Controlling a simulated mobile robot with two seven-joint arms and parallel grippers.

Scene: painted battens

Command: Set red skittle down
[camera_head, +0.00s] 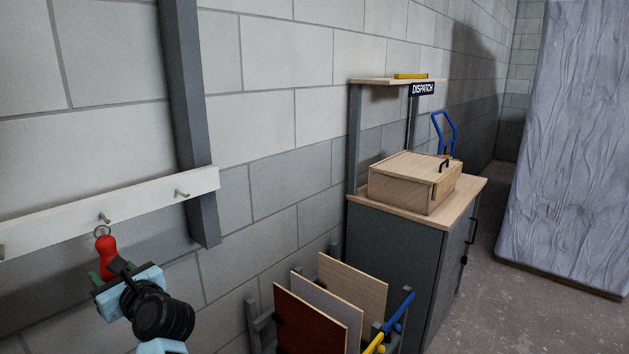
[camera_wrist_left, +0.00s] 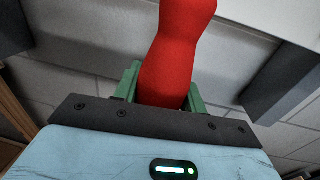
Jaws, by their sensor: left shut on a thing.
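The red skittle (camera_head: 106,254) is upright, with a metal ring at its top, just in front of the white batten (camera_head: 150,199) on the wall. The ring is close to a peg of the batten; I cannot tell whether it hangs on it. My left gripper (camera_head: 107,272) is shut on the skittle's lower part. In the left wrist view the skittle (camera_wrist_left: 177,60) stands between the green fingers (camera_wrist_left: 163,92), its top cut off by the frame. My right gripper is not in view.
A rack (camera_head: 256,326) with several upright panels stands at the bottom middle. A grey cabinet (camera_head: 394,262) with a wooden box (camera_head: 400,188) on top and a DISPATCH sign (camera_head: 423,89) above is farther right. A grey post (camera_head: 186,110) crosses behind the batten. Open floor (camera_head: 530,315) lies at right.

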